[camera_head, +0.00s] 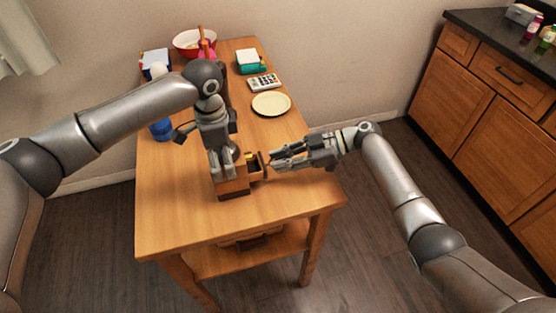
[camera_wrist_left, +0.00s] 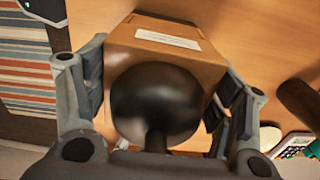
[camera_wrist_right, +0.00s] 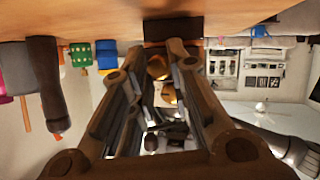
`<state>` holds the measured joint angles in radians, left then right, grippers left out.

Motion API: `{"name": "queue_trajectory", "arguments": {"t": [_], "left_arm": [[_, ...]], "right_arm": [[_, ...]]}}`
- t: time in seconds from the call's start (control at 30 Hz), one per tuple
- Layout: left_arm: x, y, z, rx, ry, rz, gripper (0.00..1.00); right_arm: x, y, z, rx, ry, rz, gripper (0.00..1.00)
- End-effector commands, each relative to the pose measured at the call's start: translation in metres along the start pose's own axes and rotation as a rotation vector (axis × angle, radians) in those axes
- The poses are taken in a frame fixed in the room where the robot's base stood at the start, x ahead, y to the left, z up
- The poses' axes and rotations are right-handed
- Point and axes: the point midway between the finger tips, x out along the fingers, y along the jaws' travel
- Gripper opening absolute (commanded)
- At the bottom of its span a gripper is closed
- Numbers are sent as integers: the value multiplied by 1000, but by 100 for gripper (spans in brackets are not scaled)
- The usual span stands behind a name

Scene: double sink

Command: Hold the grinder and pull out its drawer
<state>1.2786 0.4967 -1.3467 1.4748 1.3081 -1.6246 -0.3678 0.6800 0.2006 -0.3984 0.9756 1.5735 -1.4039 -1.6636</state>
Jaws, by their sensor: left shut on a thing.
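The grinder (camera_head: 233,187) stands on the wooden table, a brown wooden box with a dark round top. In the left wrist view its dark dome (camera_wrist_left: 157,100) and white-labelled box (camera_wrist_left: 185,60) sit between the fingers. My left gripper (camera_head: 222,170) reaches down from above and is shut on the grinder. The drawer (camera_head: 264,164) stands out from the grinder's right side, with its inside partly visible. My right gripper (camera_head: 273,161) is open at the drawer front. In the right wrist view a gold-coloured round part (camera_wrist_right: 158,67) shows between its fingers, below a dark edge.
A yellow plate (camera_head: 271,104), a calculator (camera_head: 264,82), a teal-and-white box (camera_head: 250,62) and a red-rimmed bowl (camera_head: 194,42) stand further back. A blue object (camera_head: 161,130) is near the left edge. The table's front part is clear.

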Motion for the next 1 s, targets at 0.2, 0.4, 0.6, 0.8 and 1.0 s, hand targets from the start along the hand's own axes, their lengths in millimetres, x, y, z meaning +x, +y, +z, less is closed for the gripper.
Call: {"name": "queue_trajectory", "arguments": {"t": [0.2,0.4,0.6,0.8,1.0], "left_arm": [[3,2,0,2,-4,7,50],[3,2,0,2,-4,7,50],[3,2,1,2,-4,7,50],[3,2,1,2,-4,7,50],[3,2,1,2,-5,6,50]], "right_arm": [[1,0,0,0,0,1,42],[1,0,0,0,0,0,42],[-9,0,0,0,0,1,42],[-47,0,1,-1,-2,4,42],[-89,0,0,-1,-2,3,42]]}}
